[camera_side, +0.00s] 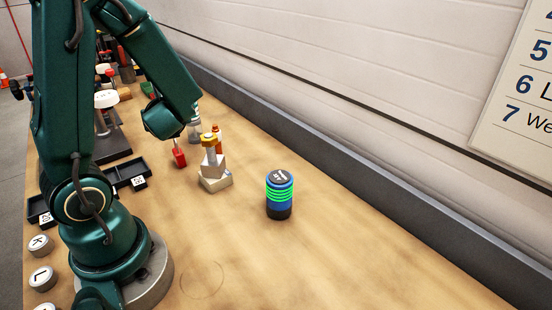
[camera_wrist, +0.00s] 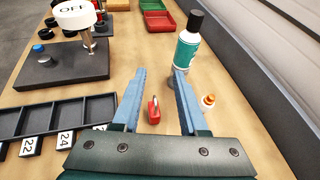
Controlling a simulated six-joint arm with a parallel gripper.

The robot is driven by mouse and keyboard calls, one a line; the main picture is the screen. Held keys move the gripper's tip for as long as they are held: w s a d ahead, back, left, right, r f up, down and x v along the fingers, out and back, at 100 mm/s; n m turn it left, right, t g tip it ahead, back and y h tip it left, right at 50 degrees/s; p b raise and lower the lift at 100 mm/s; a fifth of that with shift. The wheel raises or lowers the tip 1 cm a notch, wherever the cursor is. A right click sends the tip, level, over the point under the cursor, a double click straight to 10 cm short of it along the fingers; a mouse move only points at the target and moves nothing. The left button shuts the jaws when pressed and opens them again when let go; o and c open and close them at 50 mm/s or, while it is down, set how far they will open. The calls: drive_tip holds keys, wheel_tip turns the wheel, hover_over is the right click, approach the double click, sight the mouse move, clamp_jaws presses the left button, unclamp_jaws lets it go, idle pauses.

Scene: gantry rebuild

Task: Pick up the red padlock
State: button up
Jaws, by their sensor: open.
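The red padlock (camera_wrist: 153,110) stands on the wooden bench. In the wrist view it shows between the two blue fingers of my gripper (camera_wrist: 160,76), nearer the left finger. The fingers are apart with nothing held, and I cannot tell how high they are above the padlock. In the side view the padlock (camera_side: 179,158) shows just below my green wrist, its shackle upward. My gripper's fingers are not clearly visible there.
A green-and-white bottle (camera_wrist: 187,48) with a black cap stands beyond the right finger. A small orange-capped item (camera_wrist: 208,101) is to the right. A black compartment tray (camera_wrist: 66,115) lies left.

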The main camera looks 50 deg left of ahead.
sight(177, 145)
wheel_tip(177, 145, down, 8)
drive_tip(key=shift+f, duration=0.25)
drive_tip(key=shift+x, duration=2.55)
clamp_jaws()
